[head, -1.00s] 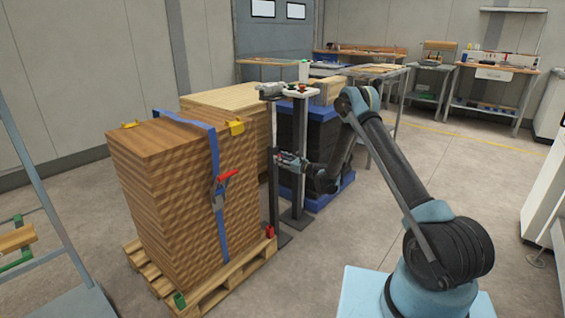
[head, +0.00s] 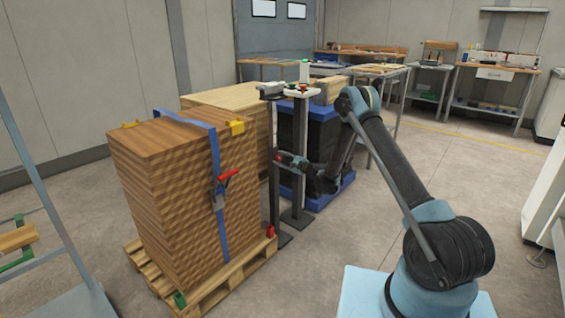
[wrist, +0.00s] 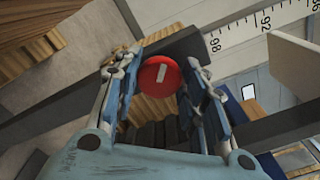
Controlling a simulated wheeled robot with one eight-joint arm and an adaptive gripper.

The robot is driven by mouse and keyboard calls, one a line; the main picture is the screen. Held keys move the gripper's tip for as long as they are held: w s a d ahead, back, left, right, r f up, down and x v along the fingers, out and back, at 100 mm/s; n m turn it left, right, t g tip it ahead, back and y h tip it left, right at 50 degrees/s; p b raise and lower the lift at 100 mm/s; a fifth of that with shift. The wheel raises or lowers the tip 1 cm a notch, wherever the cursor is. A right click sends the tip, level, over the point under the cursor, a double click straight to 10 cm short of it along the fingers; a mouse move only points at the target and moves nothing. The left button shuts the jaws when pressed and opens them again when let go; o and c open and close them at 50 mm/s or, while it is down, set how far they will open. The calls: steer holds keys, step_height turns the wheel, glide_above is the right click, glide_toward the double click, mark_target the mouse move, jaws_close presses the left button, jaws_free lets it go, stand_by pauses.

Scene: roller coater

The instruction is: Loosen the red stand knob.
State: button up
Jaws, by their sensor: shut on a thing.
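The red stand knob (wrist: 161,76) is round with a pale mark on its face. It sits between the fingertips of my gripper (wrist: 160,83) in the wrist view, on a dark bar of the stand. In the head view, my gripper (head: 286,159) reaches in from the right to the dark stand post (head: 274,195), and the small red knob (head: 277,156) shows at its tips. My gripper is shut on the knob. The exact finger contact is hard to see.
A strapped wood stack (head: 165,200) on a pallet (head: 232,274) stands left of the post. A second stand with buttons (head: 298,205) and a dark stack on blue (head: 320,197) are close behind my gripper. A numbered scale (wrist: 230,32) lies beyond the knob.

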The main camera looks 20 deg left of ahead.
steer(key=n, duration=0.4)
steer(key=shift+s+a+f+n, duration=0.1)
steer(key=shift+s+a+n, duration=0.1)
steer(key=shift+n, duration=0.2)
steer(key=shift+s+n, duration=0.1)
steer(key=shift+n, duration=1.5)
steer(key=shift+f+n, duration=0.1)
steer(key=shift+n, duration=0.2)
steer(key=shift+d, duration=0.1)
steer(key=o, duration=1)
steer(key=shift+o, duration=0.2)
steer(key=shift+w, duration=0.2)
steer(key=shift+d, duration=0.1)
steer(key=v, duration=0.7)
steer(key=shift+d, duration=0.2)
